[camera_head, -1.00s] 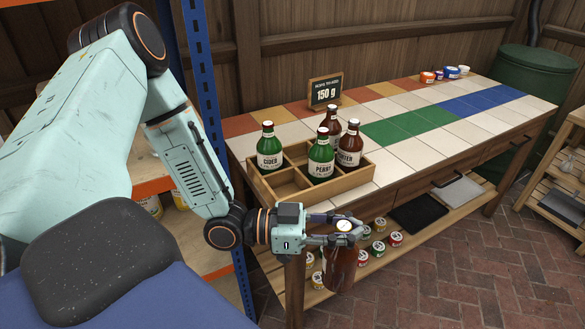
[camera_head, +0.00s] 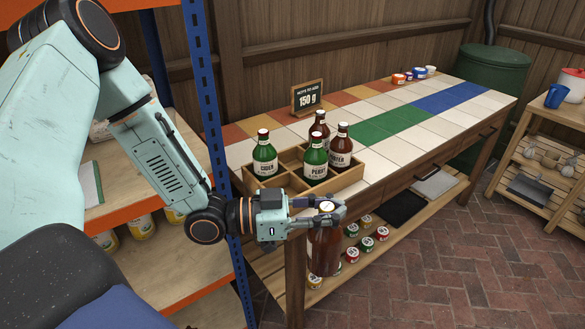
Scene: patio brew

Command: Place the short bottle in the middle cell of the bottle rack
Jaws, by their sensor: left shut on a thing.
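My left gripper (camera_head: 335,212) is shut on the neck of a brown bottle (camera_head: 325,252). The bottle hangs upright in front of the table's near edge, its cap between the fingers. The wooden bottle rack (camera_head: 338,183) stands on the near left end of the tiled table, beyond the gripper. In it are a green cider bottle (camera_head: 265,156), a green perry bottle (camera_head: 315,160), a brown porter bottle (camera_head: 340,149) and another brown bottle (camera_head: 320,129). The front left cell looks empty; the middle of the rack is partly hidden by bottles. My right gripper is out of view.
A sign reading 150 g (camera_head: 307,98) stands behind the rack. Small cups (camera_head: 420,73) sit at the table's far end. Cans (camera_head: 367,243) stand on the shelf below. A blue upright (camera_head: 205,85) of an orange shelf is close to my left arm. The tiles right of the rack are clear.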

